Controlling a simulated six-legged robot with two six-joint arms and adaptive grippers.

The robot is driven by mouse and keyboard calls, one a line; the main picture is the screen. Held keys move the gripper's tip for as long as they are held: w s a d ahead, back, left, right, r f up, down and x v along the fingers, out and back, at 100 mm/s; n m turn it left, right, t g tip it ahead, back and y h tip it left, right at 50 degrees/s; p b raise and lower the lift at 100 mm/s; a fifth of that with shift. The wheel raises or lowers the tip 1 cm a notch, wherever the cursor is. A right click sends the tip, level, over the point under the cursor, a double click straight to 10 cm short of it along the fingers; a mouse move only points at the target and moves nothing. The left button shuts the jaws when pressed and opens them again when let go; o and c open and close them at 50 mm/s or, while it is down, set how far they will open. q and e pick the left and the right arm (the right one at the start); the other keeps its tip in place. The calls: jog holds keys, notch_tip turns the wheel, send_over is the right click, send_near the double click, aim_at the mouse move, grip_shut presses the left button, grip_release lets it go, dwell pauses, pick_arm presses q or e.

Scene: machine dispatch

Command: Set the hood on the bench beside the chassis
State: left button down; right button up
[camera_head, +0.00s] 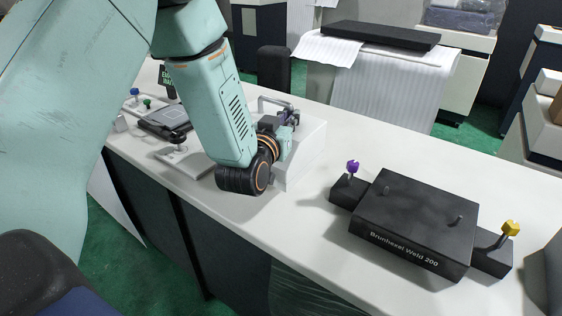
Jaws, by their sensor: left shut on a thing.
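A white box-shaped hood (309,150) with a grey bar handle on top is at the middle of the bench. My left gripper (291,119) is at the top of the hood, shut on its handle. My wrist and arm cover the hood's left side, and the fingertips are small and partly hidden. I cannot tell whether the hood touches the bench. A black chassis (415,222) marked "Brunhexel Weld 200" sits to the right on the bench, apart from the hood. It has a purple knob and a yellow knob at its ends. My right gripper is not in view.
The white bench (300,215) has clear room between hood and chassis. Behind are a paper-draped stand (385,85) with a black slab and white cabinets.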

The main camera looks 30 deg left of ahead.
pick_arm(q)
notch_tip(320, 180, down, 3)
jog(key=shift+w+d, duration=0.1)
jog(key=shift+d+f+b, duration=0.3)
jog(key=shift+d+b, duration=0.05)
jog(key=shift+d, duration=0.1)
jog(key=shift+f, duration=0.25)
jog(key=f, duration=0.1)
jog(key=a+f, duration=0.1)
jog(key=f, duration=0.1)
jog(key=shift+f+b, duration=0.15)
jog(key=shift+b, duration=0.2)
jog(key=shift+d+f, duration=0.1)
jog(key=shift+d, duration=0.3)
jog(key=shift+a, duration=0.2)
jog(key=c, duration=1.7)
grip_release()
jog(key=shift+s+f, duration=0.15)
jog(key=shift+s, duration=0.05)
jog(key=shift+o, duration=1.4)
jog(key=shift+w+d, duration=0.1)
jog(key=shift+o, duration=0.2)
